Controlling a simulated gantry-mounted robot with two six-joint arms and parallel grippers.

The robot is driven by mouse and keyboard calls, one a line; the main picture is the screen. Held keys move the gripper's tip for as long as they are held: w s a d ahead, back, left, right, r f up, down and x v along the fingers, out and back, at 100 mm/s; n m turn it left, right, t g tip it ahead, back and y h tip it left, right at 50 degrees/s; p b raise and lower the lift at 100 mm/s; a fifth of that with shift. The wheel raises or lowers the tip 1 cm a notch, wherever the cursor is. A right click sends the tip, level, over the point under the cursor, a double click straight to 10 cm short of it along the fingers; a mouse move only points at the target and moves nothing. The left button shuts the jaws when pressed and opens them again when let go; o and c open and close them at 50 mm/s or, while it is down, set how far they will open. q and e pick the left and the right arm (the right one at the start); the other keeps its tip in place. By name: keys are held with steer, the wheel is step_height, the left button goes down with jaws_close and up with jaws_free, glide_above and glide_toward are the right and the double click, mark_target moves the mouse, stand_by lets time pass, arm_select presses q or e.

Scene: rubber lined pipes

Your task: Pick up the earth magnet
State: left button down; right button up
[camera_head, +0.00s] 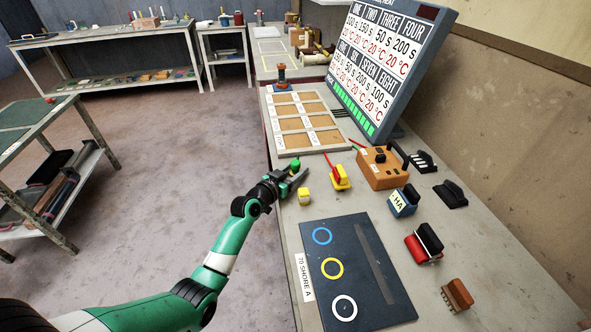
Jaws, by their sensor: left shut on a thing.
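My left gripper (289,181) reaches in from the lower left to the near edge of the bench. It is shut on a small green thing (295,163) at its fingertips. The green thing is small here, and its shape is partly hidden by the fingers. I cannot tell for sure whether it is the earth magnet. A yellow block (304,197) and a yellow piece with a red handle (341,178) stand just right of the gripper. My right gripper is not in view.
A dark board with coloured rings (376,264) lies in front. A sectioned tray (303,122) lies behind the gripper. An orange-brown box (379,167), a blue-and-cream block (403,201), a red roller (424,244) and a brown brush (457,296) stand to the right. A large screen (388,62) stands behind.

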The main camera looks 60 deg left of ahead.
mark_target(296, 163)
arm_select(q)
steer(key=shift+r+p, duration=0.3)
steer(key=shift+r, duration=0.35)
step_height(296, 163, up, 3)
steer(key=shift+d+r+p, duration=0.1)
steer(key=shift+d+p, duration=0.05)
steer(key=shift+p, duration=0.9)
steer(key=s+d+r+p, duration=0.6)
steer(key=d+r+p, duration=0.1)
steer(key=d, duration=0.5)
steer(key=shift+s+r+p, duration=0.25)
steer(key=shift+r+p, duration=0.15)
steer(key=shift+r, duration=0.4)
